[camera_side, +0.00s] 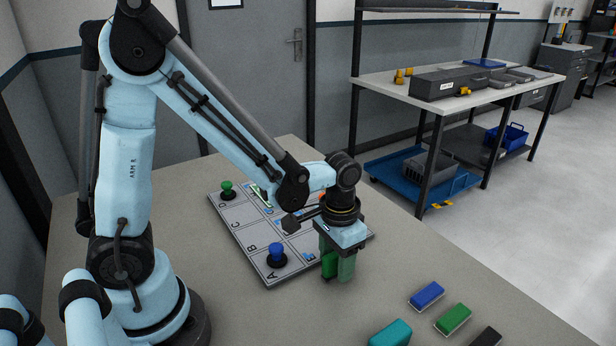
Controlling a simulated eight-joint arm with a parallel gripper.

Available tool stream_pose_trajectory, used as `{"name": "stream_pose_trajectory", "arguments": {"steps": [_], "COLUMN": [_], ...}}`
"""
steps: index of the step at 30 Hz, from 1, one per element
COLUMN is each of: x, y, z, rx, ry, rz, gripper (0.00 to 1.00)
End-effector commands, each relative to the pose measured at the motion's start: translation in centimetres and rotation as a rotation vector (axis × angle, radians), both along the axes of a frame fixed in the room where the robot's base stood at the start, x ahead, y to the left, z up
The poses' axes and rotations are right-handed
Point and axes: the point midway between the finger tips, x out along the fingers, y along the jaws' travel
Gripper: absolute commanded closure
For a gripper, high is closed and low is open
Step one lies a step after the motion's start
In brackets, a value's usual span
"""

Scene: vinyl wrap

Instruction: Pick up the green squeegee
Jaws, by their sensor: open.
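The green squeegee (453,318) looks like a small green block with a pale lower edge. It lies on the table at the lower right, between a blue block and a black one. My gripper (338,274) points down with green fingers, to the left of and farther back than the green squeegee. It is open and clearly apart from the squeegee. It hangs by the right front edge of the lettered board, and I see nothing held in it.
A similar blue block (427,295) and black block (487,338) flank the squeegee, with a teal block (391,333) to its left. The lettered board (240,232) carries a blue knob (276,254) and a green knob (227,190). Bare table lies between gripper and blocks.

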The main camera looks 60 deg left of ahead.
Motion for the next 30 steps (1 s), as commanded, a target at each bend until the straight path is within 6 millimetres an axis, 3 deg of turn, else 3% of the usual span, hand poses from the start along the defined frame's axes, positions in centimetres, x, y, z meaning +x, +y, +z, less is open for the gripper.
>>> {"name": "stream_pose_trajectory", "arguments": {"steps": [12, 22, 30], "x": [-0.03, -0.03, -0.03], "y": [0.01, 0.01, 0.02], "z": [-0.91, -0.89, -0.86], "rx": [0.0, 0.0, 0.0], "ry": [-0.001, -0.001, -0.001], "rz": [0.001, 0.001, 0.001], "gripper": [0.48, 0.99, 1.0]}}
